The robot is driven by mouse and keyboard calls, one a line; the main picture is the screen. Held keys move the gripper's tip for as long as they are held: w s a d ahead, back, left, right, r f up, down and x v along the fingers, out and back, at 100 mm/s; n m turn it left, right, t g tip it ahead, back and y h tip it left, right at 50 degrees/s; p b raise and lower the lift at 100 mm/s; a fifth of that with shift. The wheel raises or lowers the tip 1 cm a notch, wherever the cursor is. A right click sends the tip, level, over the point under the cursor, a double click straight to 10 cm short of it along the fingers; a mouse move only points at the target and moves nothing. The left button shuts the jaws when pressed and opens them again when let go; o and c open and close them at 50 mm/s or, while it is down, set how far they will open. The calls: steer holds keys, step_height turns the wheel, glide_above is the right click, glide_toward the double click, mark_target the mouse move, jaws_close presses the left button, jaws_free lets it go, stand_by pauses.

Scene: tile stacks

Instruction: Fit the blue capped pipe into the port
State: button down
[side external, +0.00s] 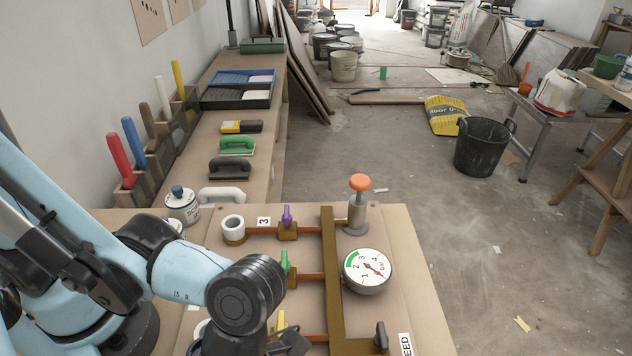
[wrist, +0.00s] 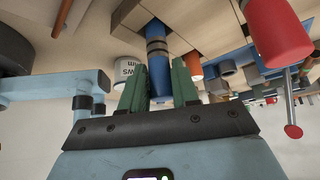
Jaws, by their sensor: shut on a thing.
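My gripper (wrist: 159,88) shows in the wrist view with its green fingers on either side of a blue pipe (wrist: 158,60). The pipe has dark bands and points away from the fingers, towards tan boards. I cannot tell whether its far end touches anything. In the side view my wrist hides the fingers and the pipe. A white ring-shaped port (side external: 233,224) stands on a brass fitting by label 3 on the pipe board (side external: 412,262). Another pale fitting is partly hidden behind my wrist, so I cannot tell which port the pipe faces.
The board carries a pressure gauge (side external: 367,271), an orange-topped plunger (side external: 359,184), a purple valve (side external: 287,215) and a green valve (side external: 285,262). A labelled can (side external: 182,206) stands beside the board. A rack with coloured handles (side external: 133,142) lines the wall.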

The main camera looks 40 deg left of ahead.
steer(key=shift+r, duration=2.5)
